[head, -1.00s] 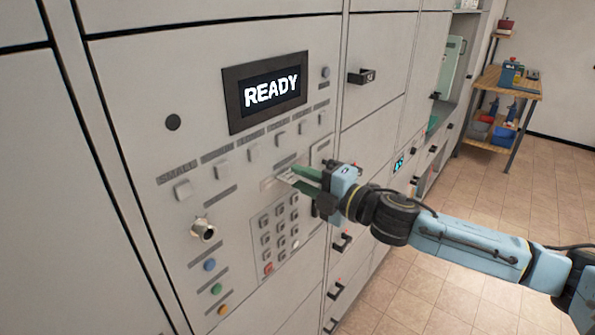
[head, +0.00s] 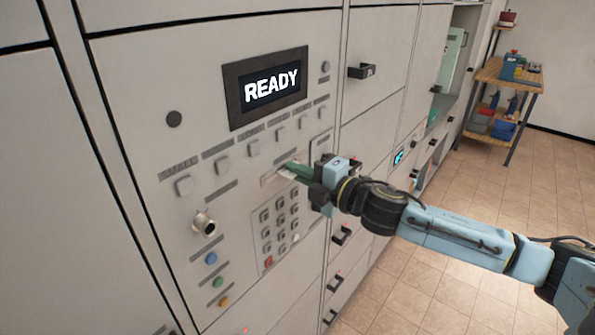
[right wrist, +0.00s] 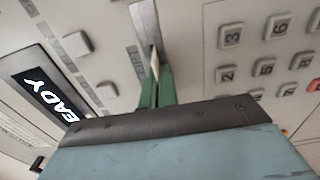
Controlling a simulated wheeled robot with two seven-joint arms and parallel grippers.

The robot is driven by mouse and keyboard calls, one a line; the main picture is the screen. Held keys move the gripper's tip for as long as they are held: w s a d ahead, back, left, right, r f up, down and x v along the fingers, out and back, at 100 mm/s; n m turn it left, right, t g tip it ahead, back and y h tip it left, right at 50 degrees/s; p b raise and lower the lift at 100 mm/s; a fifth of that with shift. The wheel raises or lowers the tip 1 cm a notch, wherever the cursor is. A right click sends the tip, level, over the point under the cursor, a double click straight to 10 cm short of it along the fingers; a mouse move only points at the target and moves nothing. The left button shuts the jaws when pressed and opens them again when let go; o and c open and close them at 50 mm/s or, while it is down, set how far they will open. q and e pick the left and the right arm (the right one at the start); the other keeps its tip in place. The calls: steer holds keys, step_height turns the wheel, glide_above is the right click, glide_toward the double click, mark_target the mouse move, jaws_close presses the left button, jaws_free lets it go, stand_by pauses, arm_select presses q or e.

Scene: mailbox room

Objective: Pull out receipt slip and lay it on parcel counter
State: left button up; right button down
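The receipt slip shows in the right wrist view as a small pale strip (right wrist: 155,62) at the metal slot plate (right wrist: 146,22). My right gripper (right wrist: 156,78) has its green fingers close together with the slip's end between them. In the head view my right gripper (head: 290,169) is at the slot plate (head: 270,180), below the row of square buttons and above the keypad. The slip is mostly hidden by the fingers there. My left gripper is out of view. I cannot tell which surface is the parcel counter.
The locker panel has a screen (head: 265,87) reading READY, a keypad (head: 280,228) and a protruding metal knob (head: 204,225). Black handles (head: 361,72) stick out from the lockers on the right. A wooden bench (head: 510,82) stands at the back right, with clear tiled floor before it.

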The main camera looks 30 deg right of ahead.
steer(key=b+v, duration=0.2)
steer(key=v, duration=0.7)
steer(key=shift+b, duration=0.4)
stand_by(0.5)
stand_by(0.5)
